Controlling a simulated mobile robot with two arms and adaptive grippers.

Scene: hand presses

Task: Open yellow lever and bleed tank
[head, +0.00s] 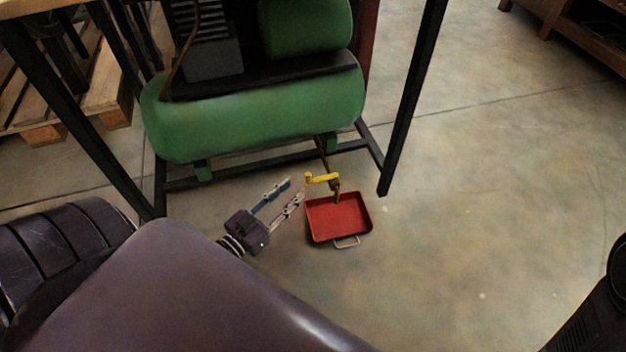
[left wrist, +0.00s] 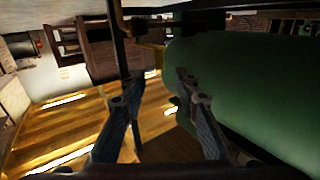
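The yellow lever (head: 322,179) sits on a valve at the end of a thin pipe below the green tank (head: 260,115). A red tray (head: 338,218) lies on the floor under the valve. My left gripper (head: 294,188) is low by the floor, just left of the lever, with its fingers apart and nothing between them. In the left wrist view, the left gripper (left wrist: 158,85) is open beside the green tank (left wrist: 245,90). A dull yellow piece beyond the fingertips there may be the lever; it is too dark to be sure. My right gripper is out of view.
The black table frame (head: 407,95) stands around the tank, with a low bar behind the lever. Wooden pallets (head: 95,100) lie at the left and a wooden shelf (head: 570,25) stands at the far right. The floor right of the tray is clear.

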